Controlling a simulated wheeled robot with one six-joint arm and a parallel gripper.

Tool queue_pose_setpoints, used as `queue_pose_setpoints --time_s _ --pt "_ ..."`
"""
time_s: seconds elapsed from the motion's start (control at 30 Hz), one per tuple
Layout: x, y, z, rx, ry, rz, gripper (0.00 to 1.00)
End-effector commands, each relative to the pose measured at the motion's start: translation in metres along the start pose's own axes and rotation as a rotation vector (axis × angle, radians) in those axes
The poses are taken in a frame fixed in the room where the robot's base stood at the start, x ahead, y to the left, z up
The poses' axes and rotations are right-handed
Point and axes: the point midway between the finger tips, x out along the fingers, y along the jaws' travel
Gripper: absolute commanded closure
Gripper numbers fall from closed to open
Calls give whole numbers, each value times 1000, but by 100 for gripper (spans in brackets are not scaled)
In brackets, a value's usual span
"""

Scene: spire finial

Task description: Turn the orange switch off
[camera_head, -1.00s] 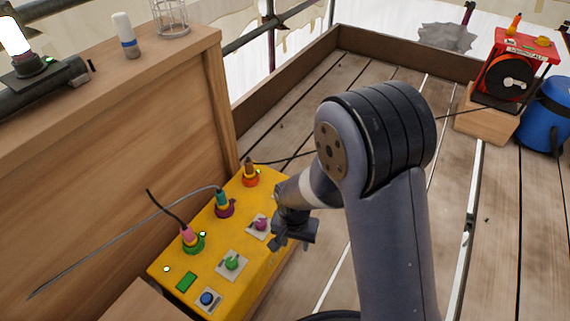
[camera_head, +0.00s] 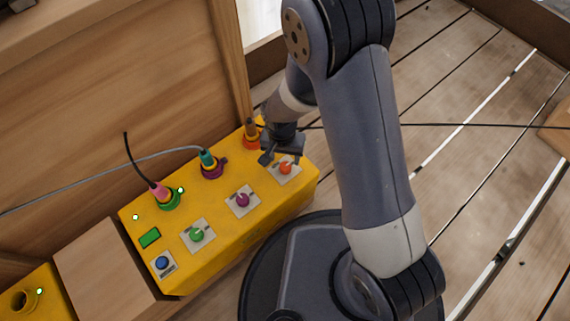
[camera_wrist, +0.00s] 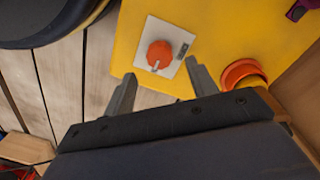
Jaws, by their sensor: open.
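The orange switch (camera_head: 285,168) is a round knob on a pale square plate at the right end of the yellow box (camera_head: 205,255). In the wrist view the orange switch (camera_wrist: 159,54) has a light pointer line and a small dark marking beside it on the plate. My gripper (camera_head: 276,160) is over that end of the box, close to the switch. In the wrist view my gripper (camera_wrist: 160,85) is open and empty, with its two fingers pointing toward the switch plate. I cannot tell from these views how high the fingers are above the knob.
A wooden wall (camera_head: 120,90) rises behind.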

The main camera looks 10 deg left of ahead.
Motion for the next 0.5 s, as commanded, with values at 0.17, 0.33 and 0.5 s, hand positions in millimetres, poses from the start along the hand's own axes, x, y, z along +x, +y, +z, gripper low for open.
queue_pose_setpoints --time_s 0.17,0.33,0.5 --pt "33 0 0 0 -1 1 45" --pt "44 0 0 0 0 0 45" --pt "46 0 0 0 1 -1 45"
